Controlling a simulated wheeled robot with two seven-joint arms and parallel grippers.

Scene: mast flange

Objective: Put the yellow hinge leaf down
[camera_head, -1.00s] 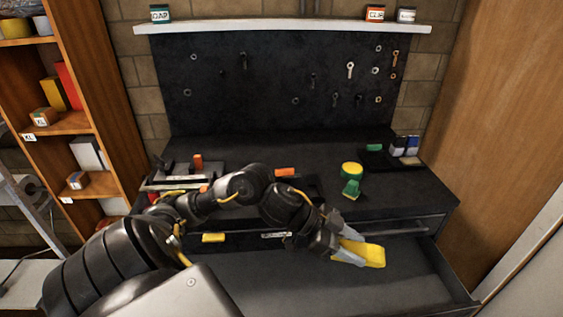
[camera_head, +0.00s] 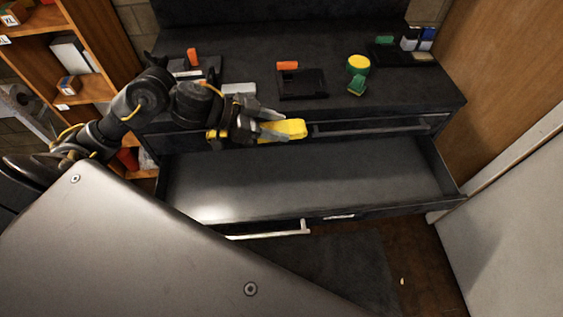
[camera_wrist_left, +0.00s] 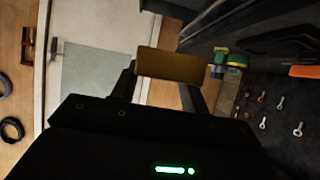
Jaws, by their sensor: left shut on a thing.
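The yellow hinge leaf (camera_head: 286,129) is in my left gripper (camera_head: 277,127), which is shut on it. In the head view the gripper points right, over the back part of an open, empty-looking drawer (camera_head: 310,178) and near the workbench's front edge. In the left wrist view the yellow hinge leaf (camera_wrist_left: 170,64) lies across between the two fingers of the left gripper (camera_wrist_left: 168,82). My right gripper is not in view.
The dark bench top (camera_head: 225,48) holds a black tray (camera_head: 302,84) with an orange block (camera_head: 287,65) at its back edge. A green and yellow item (camera_head: 358,68) stands right of it. Small boxes (camera_head: 416,42) stand at the back right. Wooden shelves (camera_head: 85,45) are at left.

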